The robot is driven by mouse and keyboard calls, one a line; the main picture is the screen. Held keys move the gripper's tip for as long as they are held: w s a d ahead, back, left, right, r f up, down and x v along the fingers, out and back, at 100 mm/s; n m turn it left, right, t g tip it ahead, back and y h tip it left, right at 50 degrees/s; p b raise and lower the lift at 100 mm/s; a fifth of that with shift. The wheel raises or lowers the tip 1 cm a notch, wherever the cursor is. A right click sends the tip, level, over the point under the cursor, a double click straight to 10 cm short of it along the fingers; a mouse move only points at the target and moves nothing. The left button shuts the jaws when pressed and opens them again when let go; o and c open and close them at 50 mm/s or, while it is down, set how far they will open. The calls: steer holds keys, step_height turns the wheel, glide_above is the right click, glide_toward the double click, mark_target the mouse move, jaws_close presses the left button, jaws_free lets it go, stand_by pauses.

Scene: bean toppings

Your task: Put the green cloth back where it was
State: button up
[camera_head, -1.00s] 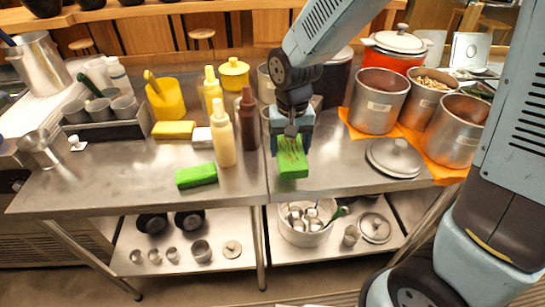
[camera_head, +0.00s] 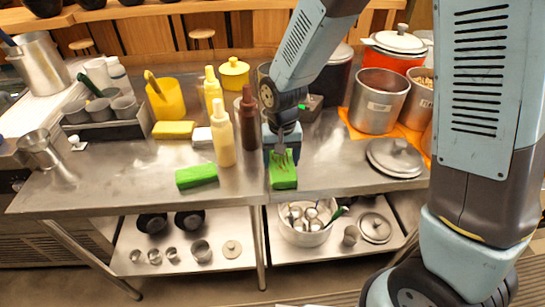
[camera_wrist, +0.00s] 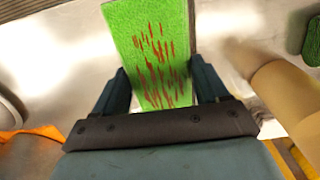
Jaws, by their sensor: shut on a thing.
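My gripper (camera_head: 283,157) is shut on a green cloth (camera_head: 283,177), a flat block with reddish-brown streaks on its face. In the wrist view the cloth (camera_wrist: 150,45) sits between the two fingers (camera_wrist: 158,88). It is above or at the right-hand steel table near the seam; I cannot tell whether it touches the top. A second green cloth (camera_head: 197,176), without visible streaks, lies flat on the left table, left of my gripper. Its edge also shows at the right of the wrist view (camera_wrist: 312,40).
A cream bottle (camera_head: 223,140) and a brown bottle (camera_head: 248,120) stand just left of my gripper. A pot lid (camera_head: 394,157) and a steel pot (camera_head: 378,103) on an orange cloth (camera_head: 349,127) are to the right. The table front between the green cloths is clear.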

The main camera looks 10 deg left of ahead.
mark_target(281, 160)
steer(key=shift+f, duration=0.1)
steer(key=o, duration=0.9)
steer(key=shift+o, duration=0.2)
step_height(281, 160, up, 12)
